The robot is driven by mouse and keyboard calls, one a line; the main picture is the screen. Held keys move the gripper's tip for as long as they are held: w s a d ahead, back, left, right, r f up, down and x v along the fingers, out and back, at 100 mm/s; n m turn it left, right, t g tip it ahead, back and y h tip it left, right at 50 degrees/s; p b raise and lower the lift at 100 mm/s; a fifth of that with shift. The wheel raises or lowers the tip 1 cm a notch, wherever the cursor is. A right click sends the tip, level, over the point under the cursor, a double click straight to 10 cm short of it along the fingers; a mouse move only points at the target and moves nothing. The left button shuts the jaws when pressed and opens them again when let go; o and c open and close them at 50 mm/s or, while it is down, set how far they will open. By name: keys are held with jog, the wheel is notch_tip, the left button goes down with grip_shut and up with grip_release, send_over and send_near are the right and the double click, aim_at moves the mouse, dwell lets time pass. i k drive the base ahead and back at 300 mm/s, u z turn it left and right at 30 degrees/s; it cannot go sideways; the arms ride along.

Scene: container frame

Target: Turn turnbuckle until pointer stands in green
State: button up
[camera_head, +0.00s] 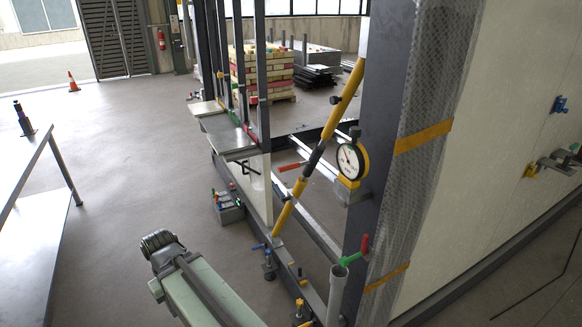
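The turnbuckle (316,155) is a dark sleeve in the middle of a yellow diagonal rod. The rod runs from low near the frame's bottom rail up to the dark post at right. A red-tipped handle (290,166) sticks out to the left of the sleeve. A round dial gauge (352,161) with a white face and yellow-black rim sits on the post just right of the turnbuckle. Its pointer and coloured zones are too small to read surely. My pale green arm reaches in from the bottom, left of and apart from the rod. No gripper fingers show.
A red-and-green handle (358,252) and a grey pipe (337,292) stand low by the post. A metal table (30,175) is at left. A small grey box of tools (228,208) is on the floor left of the frame. Open floor lies between table and frame.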

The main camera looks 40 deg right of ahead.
aim_at(310, 165)
jog(key=i, duration=0.9)
jog(key=u, duration=0.05)
